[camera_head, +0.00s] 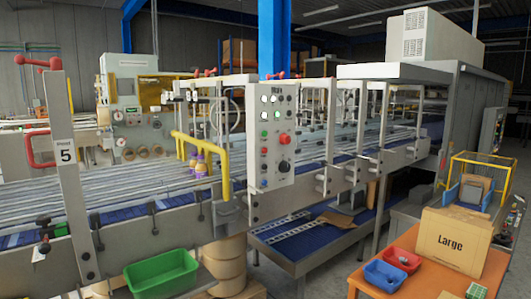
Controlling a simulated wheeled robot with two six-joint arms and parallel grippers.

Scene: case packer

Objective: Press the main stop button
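A grey control panel (274,165) stands upright at the near side of the conveyor, in the middle of the view. A large round red button (283,138) sticks out on its right half. I cannot read any label that marks it as the main stop. A black round knob (284,166) sits below it, and several small green, white and dark buttons sit above and to the left. A smaller red button (121,142) shows on a machine at the back left. Neither of my grippers shows in this view.
A yellow rail (224,168) stands just left of the panel. The conveyor (130,185) runs behind it. A green bin (161,274) is at the front left.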

